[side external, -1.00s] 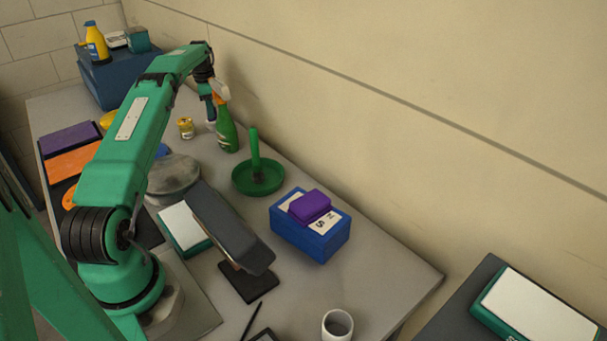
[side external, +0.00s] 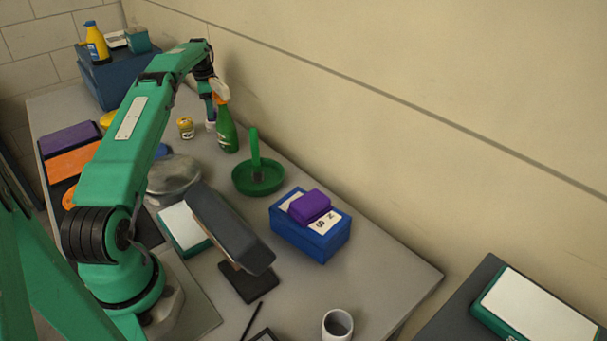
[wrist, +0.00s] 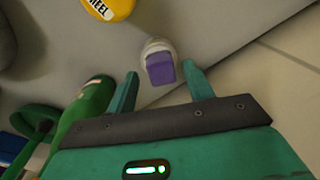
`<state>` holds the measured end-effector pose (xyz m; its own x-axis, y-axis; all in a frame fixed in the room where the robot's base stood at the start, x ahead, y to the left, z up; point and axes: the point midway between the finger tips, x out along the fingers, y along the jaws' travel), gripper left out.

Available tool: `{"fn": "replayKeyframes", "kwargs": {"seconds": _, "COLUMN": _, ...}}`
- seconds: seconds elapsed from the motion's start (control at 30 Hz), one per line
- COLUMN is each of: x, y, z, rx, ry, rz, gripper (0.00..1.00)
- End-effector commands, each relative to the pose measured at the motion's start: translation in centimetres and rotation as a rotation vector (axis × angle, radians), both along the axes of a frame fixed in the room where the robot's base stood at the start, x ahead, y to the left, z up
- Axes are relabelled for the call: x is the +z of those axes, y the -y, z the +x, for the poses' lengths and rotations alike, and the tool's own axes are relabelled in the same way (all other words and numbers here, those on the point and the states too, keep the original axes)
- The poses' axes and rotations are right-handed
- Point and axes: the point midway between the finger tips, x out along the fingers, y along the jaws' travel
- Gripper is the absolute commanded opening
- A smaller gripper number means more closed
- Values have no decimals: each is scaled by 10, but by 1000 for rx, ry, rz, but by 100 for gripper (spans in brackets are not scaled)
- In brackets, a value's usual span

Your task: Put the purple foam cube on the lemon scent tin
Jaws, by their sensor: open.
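In the wrist view a small purple foam cube (wrist: 160,69) sits at the top of a pale, round-topped thing (wrist: 154,46), which may be the lemon scent tin; its label cannot be read. The cube lies between the two teal fingers of my gripper (wrist: 160,71), which are open with a gap visible on both sides. In the side view my gripper (side external: 211,116) points down beside the green spray bottle. A whitish thing (side external: 210,126) shows just below it there; the cube is not clearly visible in that view.
The green spray bottle (side external: 227,132) stands close on the right of my gripper. A small yellow tin (side external: 186,128) stands to its left, lettered "WHEEL" in the wrist view (wrist: 108,8). A green dish (side external: 258,180) and a blue box (side external: 312,236) with a purple block (side external: 310,206) stand nearer.

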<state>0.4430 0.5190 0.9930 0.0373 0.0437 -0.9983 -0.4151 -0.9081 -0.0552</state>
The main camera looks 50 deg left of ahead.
Motion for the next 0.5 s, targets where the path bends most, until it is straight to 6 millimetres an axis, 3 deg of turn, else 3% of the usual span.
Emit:
{"fn": "replayKeyframes", "kwargs": {"seconds": 0.33, "x": 46, "y": 1, "z": -1, "rx": 0, "ry": 3, "rz": 3, "gripper": 52}}
{"fn": "replayKeyframes", "kwargs": {"seconds": 0.5, "x": 59, "y": 2, "z": -2, "rx": 0, "ry": 1, "rz": 2, "gripper": 52}}
